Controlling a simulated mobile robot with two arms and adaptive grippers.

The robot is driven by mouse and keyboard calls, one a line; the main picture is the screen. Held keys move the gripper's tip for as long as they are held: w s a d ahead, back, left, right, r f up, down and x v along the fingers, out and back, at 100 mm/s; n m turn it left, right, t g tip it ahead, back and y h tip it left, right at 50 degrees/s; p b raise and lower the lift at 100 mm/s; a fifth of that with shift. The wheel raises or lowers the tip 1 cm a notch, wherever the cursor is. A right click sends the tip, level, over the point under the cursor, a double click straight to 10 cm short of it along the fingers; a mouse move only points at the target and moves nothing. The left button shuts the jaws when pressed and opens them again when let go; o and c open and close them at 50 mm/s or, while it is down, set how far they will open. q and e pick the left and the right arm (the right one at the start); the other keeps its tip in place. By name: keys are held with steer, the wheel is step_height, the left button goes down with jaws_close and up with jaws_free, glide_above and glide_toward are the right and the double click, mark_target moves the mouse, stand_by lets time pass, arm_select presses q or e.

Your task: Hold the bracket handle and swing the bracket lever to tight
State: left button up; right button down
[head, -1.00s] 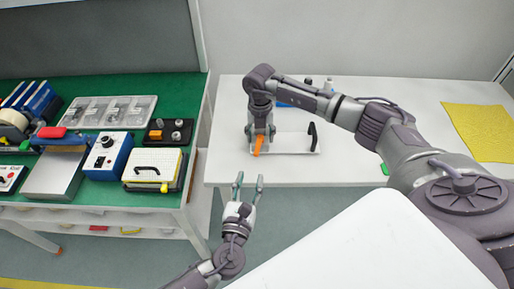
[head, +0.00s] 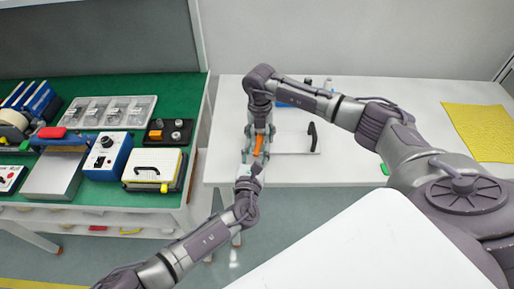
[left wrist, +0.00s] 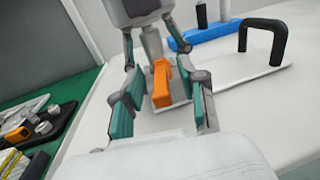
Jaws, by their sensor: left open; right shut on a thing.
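The bracket is a white plate (head: 292,143) on the white table. Its orange lever (left wrist: 161,86) stands at the plate's left part, pointing towards me, and also shows in the head view (head: 258,146). Behind it rises a pale grey post-like handle (left wrist: 152,45). My right gripper (head: 258,129) comes down from above and is shut on this post; the exact contact is partly hidden. My left gripper (left wrist: 163,92) is open, its fingers on either side of the orange lever with gaps showing. A black arched grip (left wrist: 265,38) stands free at the plate's right end.
A blue object (left wrist: 210,38) lies just behind the plate. On the left, a green bench (head: 180,90) holds a blue box (head: 108,155), a yellow box (head: 153,168) and a clear tray (head: 108,111). A yellow mat (head: 482,131) lies far right. The table's middle right is clear.

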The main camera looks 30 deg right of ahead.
arm_select(q)
steer(key=shift+c, duration=0.4)
jaws_close()
steer(key=shift+w, duration=0.1)
steer(key=shift+w+a+r+m+g+h, duration=0.1)
steer(key=shift+w+a+m+g+h, duration=0.1)
steer(key=shift+m+g+h, duration=0.35)
steer(key=shift+w+a+m+g+h, duration=0.1)
steer(key=shift+w+m+g+h, duration=0.05)
steer(key=shift+m+g+h, duration=0.4)
steer(key=shift+w+a+r+m+g+h, duration=0.1)
steer(key=shift+w+m+g+h, duration=0.1)
steer(key=shift+m+g+h, duration=0.35)
steer(key=m+g, duration=0.1)
steer(key=g, duration=0.1)
steer(key=w+m+g+h, duration=0.1)
steer(key=m+g+h, duration=0.1)
steer(key=g, duration=0.1)
steer(key=shift+w+a+f+m+g, duration=0.15)
steer(key=shift+a+f+m+g, duration=0.15)
steer(key=shift+a+m+g, duration=0.05)
steer(key=shift+w+m+g+h, duration=0.25)
steer(key=shift+m+g, duration=0.15)
steer(key=shift+g, duration=0.2)
